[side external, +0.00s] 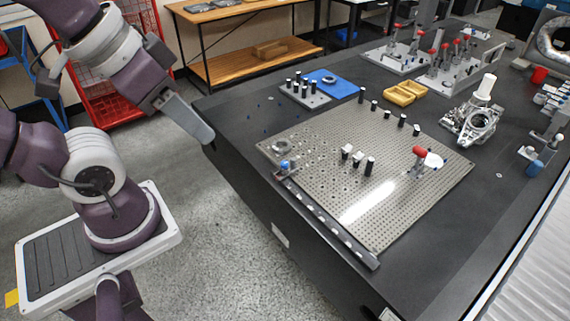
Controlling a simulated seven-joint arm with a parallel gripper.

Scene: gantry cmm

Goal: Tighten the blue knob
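A small blue knob (285,164) sits on a small grey fixture at the left corner of the perforated plate (400,188), by the upper end of a dark bar. My gripper (207,137) is a long grey shape at the end of my purple and white arm, at the left edge of the black table. It points down and right, up and left of the blue knob and apart from it. I see it from the side, so the gap between its fingers is hidden. Nothing shows held in it.
Black posts and pale blocks stand on the plate, with a red-handled clamp (419,155) to the right. A blue mat (338,87), yellow tray (404,93) and metal casting (473,122) lie beyond. A blue cylinder (535,168) stands far right. The table between gripper and knob looks mostly clear.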

